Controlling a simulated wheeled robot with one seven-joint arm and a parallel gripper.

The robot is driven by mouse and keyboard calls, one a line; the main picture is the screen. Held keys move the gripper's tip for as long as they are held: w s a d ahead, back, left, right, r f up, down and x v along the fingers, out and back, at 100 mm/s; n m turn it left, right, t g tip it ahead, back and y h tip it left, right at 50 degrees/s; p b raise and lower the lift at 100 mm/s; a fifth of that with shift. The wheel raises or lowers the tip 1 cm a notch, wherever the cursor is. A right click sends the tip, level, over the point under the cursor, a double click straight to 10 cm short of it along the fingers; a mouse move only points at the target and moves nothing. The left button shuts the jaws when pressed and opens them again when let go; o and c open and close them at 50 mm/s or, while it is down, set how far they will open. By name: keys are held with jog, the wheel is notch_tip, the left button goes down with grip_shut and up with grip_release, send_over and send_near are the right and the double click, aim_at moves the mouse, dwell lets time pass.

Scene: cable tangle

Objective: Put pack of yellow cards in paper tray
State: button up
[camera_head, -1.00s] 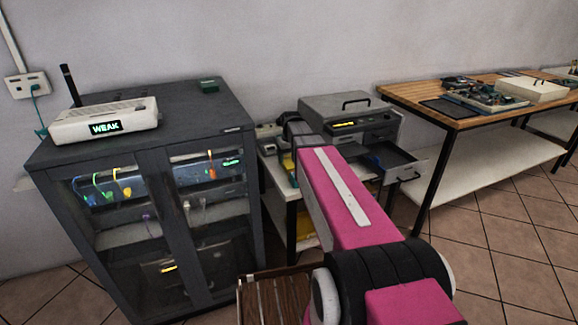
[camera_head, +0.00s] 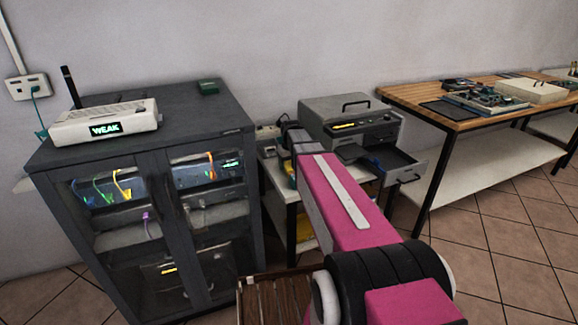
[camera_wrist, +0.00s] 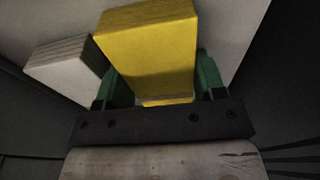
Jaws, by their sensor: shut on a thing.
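In the wrist view, my gripper (camera_wrist: 162,82) has its green fingers on both sides of a yellow card pack (camera_wrist: 148,42). It is shut on the pack. A pale grey-white pack (camera_wrist: 65,66) lies to the left of the yellow one, on a light surface (camera_wrist: 222,35). In the head view, my pink arm reaches to the small stand beside the cabinet, and the arm hides the fingers and the held pack. A grey printer (camera_head: 350,118) on that stand has an open drawer, which looks like the paper tray (camera_head: 408,167), with something blue inside.
A dark cabinet (camera_head: 150,150) with glass doors stands close on the left, with a white router (camera_head: 105,124) on top. A wooden-topped workbench (camera_head: 470,112) stands to the right. Yellow items (camera_head: 304,226) show on the stand's lower level.

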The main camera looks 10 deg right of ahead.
aim_at(286, 163)
jog(key=shift+r, duration=0.6)
jog(key=r, duration=0.2)
jog(key=a+r, duration=0.1)
jog(key=shift+s+r, duration=0.15)
jog(key=shift+s, duration=0.25)
jog(key=s+a+r, duration=0.5)
jog(key=a+r, duration=0.1)
jog(key=a, duration=0.3)
jog(key=s+d+r+m, duration=0.2)
jog(key=s+d+r, duration=0.4)
jog(key=s+d, duration=0.1)
jog(key=shift+d+r, duration=0.2)
jog(key=shift+d, duration=0.5)
jog(key=shift+s, duration=0.1)
